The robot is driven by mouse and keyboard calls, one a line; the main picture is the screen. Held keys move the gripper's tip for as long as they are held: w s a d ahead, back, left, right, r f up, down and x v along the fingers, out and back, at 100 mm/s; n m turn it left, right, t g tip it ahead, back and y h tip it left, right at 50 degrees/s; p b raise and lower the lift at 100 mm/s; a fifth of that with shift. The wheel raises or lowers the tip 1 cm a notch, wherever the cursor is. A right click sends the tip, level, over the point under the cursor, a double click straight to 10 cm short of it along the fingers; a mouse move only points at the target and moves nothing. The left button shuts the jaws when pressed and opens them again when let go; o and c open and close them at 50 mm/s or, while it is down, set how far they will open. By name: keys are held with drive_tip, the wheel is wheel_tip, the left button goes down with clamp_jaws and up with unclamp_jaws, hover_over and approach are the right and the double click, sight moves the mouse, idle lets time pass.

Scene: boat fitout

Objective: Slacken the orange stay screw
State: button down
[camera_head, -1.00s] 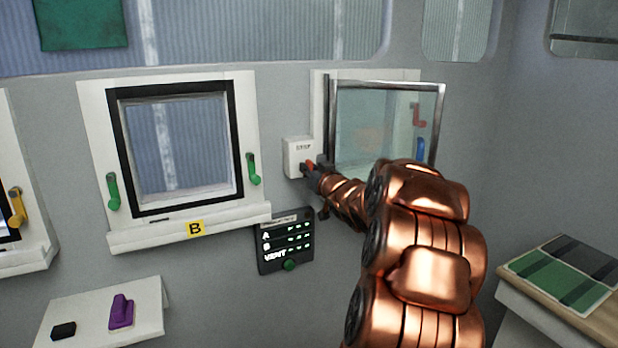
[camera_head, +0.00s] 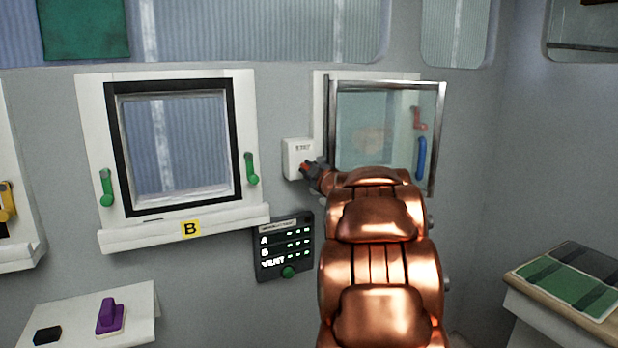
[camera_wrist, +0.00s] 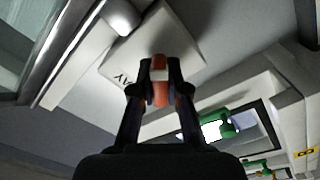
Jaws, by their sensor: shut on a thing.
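The orange stay screw (camera_head: 305,167) sits on the front of a white wall box (camera_head: 298,148) with dark lettering, left of the open window. My gripper (camera_head: 312,168) reaches it from the lower right. In the wrist view my gripper (camera_wrist: 159,82) has a finger on each side of the orange screw (camera_wrist: 161,98) and is shut on it. The white box (camera_wrist: 185,38) with its lettering, partly readable, lies right behind the screw. The fingers hide part of the screw, and its turn angle cannot be told.
The open glass pane (camera_head: 375,125) with a metal frame stands out close to my arm; a red handle (camera_head: 418,118) and a blue handle (camera_head: 421,158) show there. Window B (camera_head: 180,150) has green handles. A dark indicator panel (camera_head: 284,246) hangs below the box.

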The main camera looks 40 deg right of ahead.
drive_tip(key=n+b, duration=0.2)
drive_tip(key=n, duration=0.2)
drive_tip(key=shift+f, duration=0.15)
drive_tip(key=shift+n+b, duration=0.55)
drive_tip(key=shift+n, duration=0.25)
drive_tip(key=shift+a, duration=0.1)
drive_tip(key=c, duration=1.2)
unclamp_jaws()
drive_tip(key=shift+o, duration=0.2)
drive_tip(key=v, duration=1.2)
